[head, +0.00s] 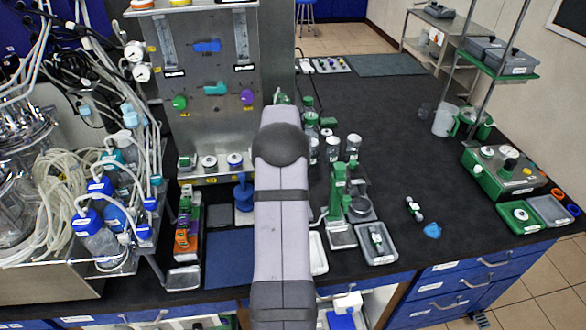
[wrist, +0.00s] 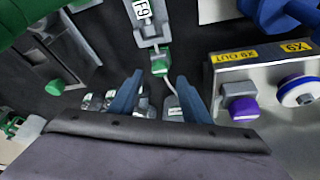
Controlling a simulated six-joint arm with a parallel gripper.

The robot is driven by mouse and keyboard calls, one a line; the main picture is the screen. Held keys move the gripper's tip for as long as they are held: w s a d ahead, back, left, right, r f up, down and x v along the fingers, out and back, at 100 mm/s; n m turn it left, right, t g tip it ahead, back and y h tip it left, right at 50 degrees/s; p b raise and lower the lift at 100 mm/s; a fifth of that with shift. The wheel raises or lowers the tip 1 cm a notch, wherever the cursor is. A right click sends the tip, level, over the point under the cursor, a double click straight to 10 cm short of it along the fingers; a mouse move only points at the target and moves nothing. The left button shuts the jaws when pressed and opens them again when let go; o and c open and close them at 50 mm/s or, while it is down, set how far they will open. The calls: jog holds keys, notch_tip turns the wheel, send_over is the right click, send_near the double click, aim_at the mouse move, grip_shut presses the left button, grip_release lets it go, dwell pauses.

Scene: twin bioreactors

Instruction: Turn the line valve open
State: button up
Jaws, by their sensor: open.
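My gripper (wrist: 158,95) shows in the wrist view with its two blue fingers apart and nothing held between them. Beyond the fingertips is a grey fitting (wrist: 150,28) with a white tag, and a green piece (wrist: 160,63) at its lower end. A thin pale line runs down from the green piece into the gap between the fingers. I cannot tell for certain which part is the line valve. In the head view my arm hides the gripper and the spot in front of it. The upright metal panel (head: 205,125) carries a blue handle (head: 207,46) and a teal handle (head: 215,88).
In the wrist view, a metal box with a purple knob (wrist: 243,108) and a blue-and-white knob (wrist: 298,92) stands close right of the fingers. Tubing and vessels (head: 75,190) crowd the left. A green stand (head: 338,192) is right of my arm.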

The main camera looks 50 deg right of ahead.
jog(key=shift+p+x, duration=0.85)
jog(key=shift+x, duration=1.75)
jog(key=c, duration=1)
